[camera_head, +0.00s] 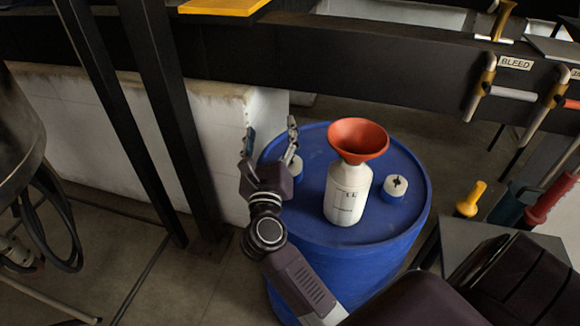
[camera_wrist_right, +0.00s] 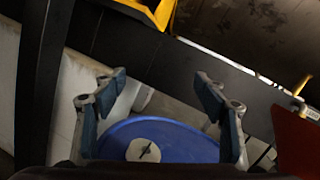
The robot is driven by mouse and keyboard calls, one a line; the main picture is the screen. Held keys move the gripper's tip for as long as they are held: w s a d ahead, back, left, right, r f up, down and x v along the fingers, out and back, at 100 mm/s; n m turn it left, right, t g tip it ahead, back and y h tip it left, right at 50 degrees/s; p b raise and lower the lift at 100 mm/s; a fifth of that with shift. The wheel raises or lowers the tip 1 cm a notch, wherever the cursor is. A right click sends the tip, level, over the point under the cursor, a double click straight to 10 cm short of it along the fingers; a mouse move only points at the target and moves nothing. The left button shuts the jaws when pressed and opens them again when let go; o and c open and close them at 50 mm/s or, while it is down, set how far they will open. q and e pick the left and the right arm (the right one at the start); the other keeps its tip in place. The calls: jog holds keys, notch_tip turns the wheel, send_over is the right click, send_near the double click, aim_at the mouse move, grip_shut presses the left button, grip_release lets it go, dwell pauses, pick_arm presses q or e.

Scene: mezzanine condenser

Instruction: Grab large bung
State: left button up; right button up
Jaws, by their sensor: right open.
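A blue drum (camera_head: 300,222) stands upright with two white round bungs on its top. One bung (camera_head: 296,168) is at the left of the lid, just right of my right gripper and partly hidden by it. The other bung (camera_head: 394,187) is at the right and has a dark slot. I cannot tell for certain which is larger. My right gripper (camera_head: 270,140) is open and empty, its fingers pointing away over the drum's left edge. In the right wrist view, a slotted white bung (camera_wrist_right: 145,150) shows low between the open fingers (camera_wrist_right: 160,95). My left gripper is not in view.
A white bottle (camera_head: 347,198) with an orange funnel (camera_head: 358,139) stands on the drum between the bungs. Dark posts (camera_head: 160,120) rise at the left. A dark beam with a BLEED label (camera_head: 514,62) and valve handles runs behind. A yellow-handled tool (camera_head: 470,199) lies at the right.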

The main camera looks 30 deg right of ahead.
notch_tip(320, 180, down, 7)
jog(key=d+m+g, duration=0.2)
jog(key=m+g, duration=0.2)
jog(key=m, duration=0.1)
jog(key=m+g+y, duration=0.1)
jog(key=m+g, duration=0.1)
jog(key=g, duration=0.1)
send_near(290, 167)
jog(key=w+d, duration=0.2)
jog(key=w, duration=0.1)
jog(key=shift+w+d, duration=0.15)
jog(key=shift+d, duration=0.1)
jog(key=shift+d+f, duration=0.1)
jog(key=shift+f, duration=0.1)
jog(key=p+x, duration=0.2)
jog(key=x, duration=0.4)
jog(key=shift+w+d+f, duration=0.1)
jog(key=shift+d+f, duration=0.1)
jog(key=shift+f, duration=0.1)
jog(key=shift+w+d+f+g, duration=0.25)
jog(key=shift+d+g, duration=0.05)
jog(key=c, duration=1.2)
